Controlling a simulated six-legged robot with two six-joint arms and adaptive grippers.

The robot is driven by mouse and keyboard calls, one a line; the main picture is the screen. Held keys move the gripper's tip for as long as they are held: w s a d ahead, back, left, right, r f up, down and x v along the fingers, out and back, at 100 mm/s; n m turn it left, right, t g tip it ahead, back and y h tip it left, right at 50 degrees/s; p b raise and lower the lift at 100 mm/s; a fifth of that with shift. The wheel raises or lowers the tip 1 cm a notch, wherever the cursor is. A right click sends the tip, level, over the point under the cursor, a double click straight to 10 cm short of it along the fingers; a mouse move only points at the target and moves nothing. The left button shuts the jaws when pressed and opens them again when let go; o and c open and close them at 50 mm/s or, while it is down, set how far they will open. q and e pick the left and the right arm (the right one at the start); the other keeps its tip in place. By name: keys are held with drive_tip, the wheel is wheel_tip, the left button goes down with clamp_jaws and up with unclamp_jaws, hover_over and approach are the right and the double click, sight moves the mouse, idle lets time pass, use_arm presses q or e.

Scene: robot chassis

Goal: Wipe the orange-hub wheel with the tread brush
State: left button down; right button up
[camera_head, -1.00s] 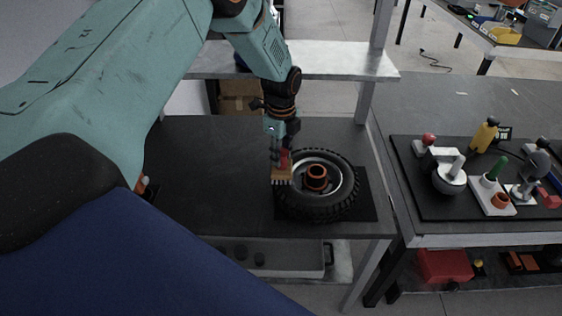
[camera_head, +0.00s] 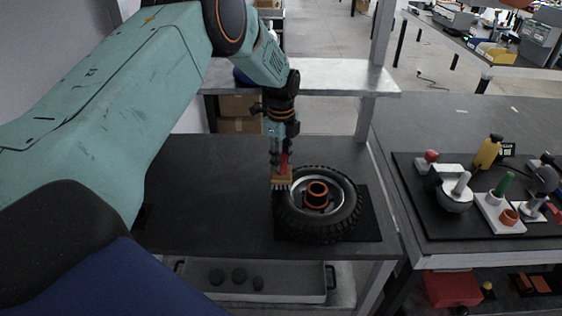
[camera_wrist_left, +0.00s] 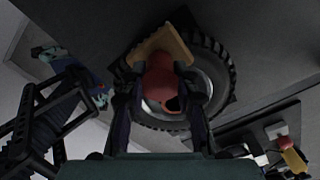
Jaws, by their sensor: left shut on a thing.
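The orange-hub wheel (camera_head: 345,215) lies flat on a black mat (camera_head: 373,232) on the dark bench. It has a black knobby tyre, a grey rim and an orange hub (camera_head: 316,194). My left gripper (camera_head: 281,160) points down at the wheel's left side, shut on the red handle of the tread brush (camera_head: 282,178). The brush's wooden block and pale bristles are at the tyre's upper left edge; whether they touch it I cannot tell. In the left wrist view the brush (camera_wrist_left: 160,44) sits between the fingers (camera_wrist_left: 160,100), partly covering the wheel (camera_wrist_left: 213,72). My right gripper is not in view.
The bench (camera_head: 200,180) is clear left of the wheel. A grey shelf (camera_head: 340,78) runs behind it. On the right, a second table holds a black tray (camera_head: 425,205) with several tools. A grey bin (camera_head: 300,284) stands below the bench.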

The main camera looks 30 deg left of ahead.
use_arm(q)
drive_tip(key=shift+r, duration=0.1)
drive_tip(key=shift+r+p, duration=2.3)
drive_tip(key=shift+r, duration=0.65)
